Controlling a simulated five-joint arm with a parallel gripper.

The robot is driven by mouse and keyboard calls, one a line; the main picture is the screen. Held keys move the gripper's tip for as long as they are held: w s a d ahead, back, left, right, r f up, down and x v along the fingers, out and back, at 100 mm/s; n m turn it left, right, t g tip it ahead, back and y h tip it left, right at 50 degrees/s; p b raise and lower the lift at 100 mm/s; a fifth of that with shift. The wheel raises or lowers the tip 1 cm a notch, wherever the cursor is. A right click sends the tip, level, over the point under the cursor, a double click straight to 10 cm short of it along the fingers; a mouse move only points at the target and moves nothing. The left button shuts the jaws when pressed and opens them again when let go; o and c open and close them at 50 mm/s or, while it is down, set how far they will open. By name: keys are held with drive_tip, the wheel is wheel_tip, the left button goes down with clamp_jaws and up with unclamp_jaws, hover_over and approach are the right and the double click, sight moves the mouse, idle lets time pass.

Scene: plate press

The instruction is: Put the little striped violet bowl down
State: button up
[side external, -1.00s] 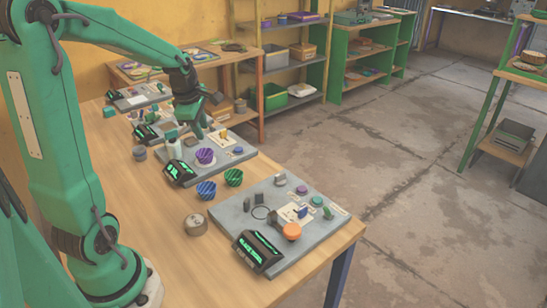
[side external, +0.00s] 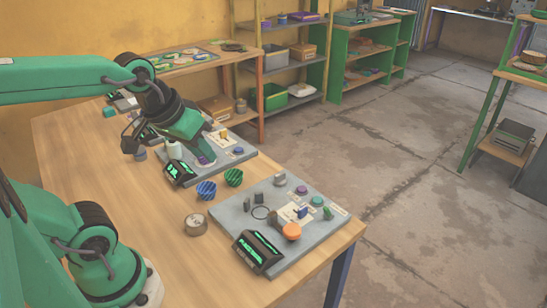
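A blue striped bowl (side external: 206,190) and a green bowl (side external: 233,177) stand on the wooden table in front of the plate. A nearer plate (side external: 325,226) carries an orange knob (side external: 291,231).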

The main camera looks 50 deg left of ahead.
drive_tip(key=s+m, duration=0.1)
drive_tip(key=s+d+m, duration=0.1)
drive_tip(key=m, duration=0.1)
drive_tip(key=shift+d, duration=0.25)
